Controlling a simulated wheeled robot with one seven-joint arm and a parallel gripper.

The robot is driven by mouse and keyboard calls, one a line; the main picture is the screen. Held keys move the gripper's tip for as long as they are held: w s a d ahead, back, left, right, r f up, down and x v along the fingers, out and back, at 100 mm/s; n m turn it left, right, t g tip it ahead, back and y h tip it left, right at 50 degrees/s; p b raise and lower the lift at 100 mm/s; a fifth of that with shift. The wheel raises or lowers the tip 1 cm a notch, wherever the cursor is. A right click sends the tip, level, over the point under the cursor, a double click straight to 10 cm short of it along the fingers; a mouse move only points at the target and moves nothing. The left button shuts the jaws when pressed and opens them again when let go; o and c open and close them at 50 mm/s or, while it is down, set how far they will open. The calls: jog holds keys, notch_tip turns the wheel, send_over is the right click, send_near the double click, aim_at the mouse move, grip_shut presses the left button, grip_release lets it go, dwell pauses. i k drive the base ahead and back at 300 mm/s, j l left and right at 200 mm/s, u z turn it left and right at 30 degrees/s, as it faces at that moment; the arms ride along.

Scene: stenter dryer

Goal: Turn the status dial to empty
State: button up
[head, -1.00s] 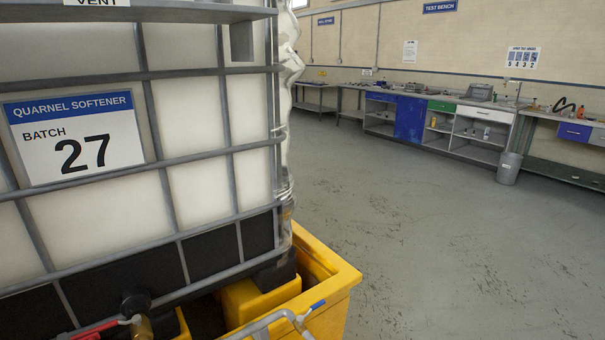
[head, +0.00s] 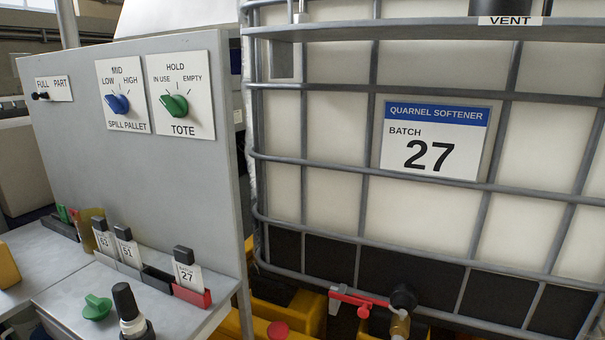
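The green tote dial (head: 174,105) is on a white plate (head: 198,125) marked IN USE, HOLD and EMPTY, on the upright grey panel. Its knob seems to point up and left, toward IN USE. EMPTY is printed at the upper right of the plate. A blue spill pallet dial (head: 117,103), marked LOW, MID and HIGH, is just left of it. My gripper is not in view.
A caged white tote (head: 330,135), labelled batch 27, stands right of the panel, with a red-handled valve (head: 360,298) below. A grey shelf (head: 75,292) in front of the panel holds batch cards (head: 188,275), a loose green knob (head: 97,307) and a black-topped object (head: 126,300).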

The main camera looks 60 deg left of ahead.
aim_at(176, 105)
jog(key=u, duration=2)
